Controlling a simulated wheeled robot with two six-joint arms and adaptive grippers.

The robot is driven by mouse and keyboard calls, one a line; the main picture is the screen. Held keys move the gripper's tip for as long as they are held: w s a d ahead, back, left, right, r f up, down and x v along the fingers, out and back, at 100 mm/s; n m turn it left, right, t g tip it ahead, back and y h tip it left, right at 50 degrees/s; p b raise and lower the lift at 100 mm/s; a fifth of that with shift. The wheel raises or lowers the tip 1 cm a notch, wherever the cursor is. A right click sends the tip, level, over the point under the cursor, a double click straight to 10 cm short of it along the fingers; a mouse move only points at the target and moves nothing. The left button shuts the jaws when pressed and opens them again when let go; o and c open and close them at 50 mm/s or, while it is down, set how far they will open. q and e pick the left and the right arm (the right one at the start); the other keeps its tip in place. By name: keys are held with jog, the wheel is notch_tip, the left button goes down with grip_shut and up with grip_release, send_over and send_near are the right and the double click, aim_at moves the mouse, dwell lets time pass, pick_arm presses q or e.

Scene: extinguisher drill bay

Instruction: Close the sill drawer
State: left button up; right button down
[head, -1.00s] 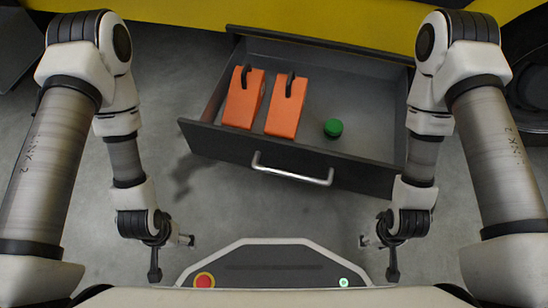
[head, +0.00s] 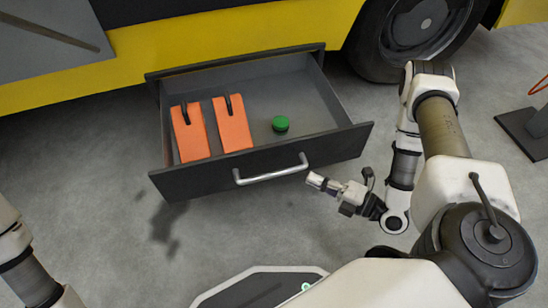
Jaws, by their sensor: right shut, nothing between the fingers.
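The sill drawer (head: 330,147) is dark grey and stands pulled out from under the yellow vehicle side. A silver bar handle (head: 271,175) runs across its front panel. Inside it lie two orange wedge blocks with black handles, the left one (head: 191,136) and the right one (head: 233,127), and a green round item (head: 280,124). My right gripper (head: 316,180) is shut and empty. In the picture its tip is just right of the handle's right end, in front of the drawer; I see no contact. My left gripper is out of view; only part of my left arm shows at lower left.
The yellow vehicle side (head: 230,35) rises behind the drawer, with a black wheel (head: 418,30) at upper right. A dark base plate (head: 528,133) with a post stands on the floor at far right. The grey floor in front of the drawer is clear.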

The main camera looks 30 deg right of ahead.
aim_at(270, 149)
jog(key=b+x, duration=0.2)
jog(key=x, duration=0.1)
jog(key=d+b+x, duration=0.1)
jog(key=b+x, duration=0.1)
jog(key=x, duration=0.2)
jog(key=w+b+x, duration=0.1)
jog(key=b+x, duration=0.1)
jog(key=x, duration=0.2)
jog(key=shift+d+f, duration=0.1)
jog(key=shift+d, duration=0.2)
jog(key=shift+w+d+b, duration=0.1)
jog(key=shift+w+b, duration=0.2)
jog(key=shift+w, duration=0.2)
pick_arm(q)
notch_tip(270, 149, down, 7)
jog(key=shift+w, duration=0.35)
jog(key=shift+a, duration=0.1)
pick_arm(e)
jog(key=shift+d, duration=0.1)
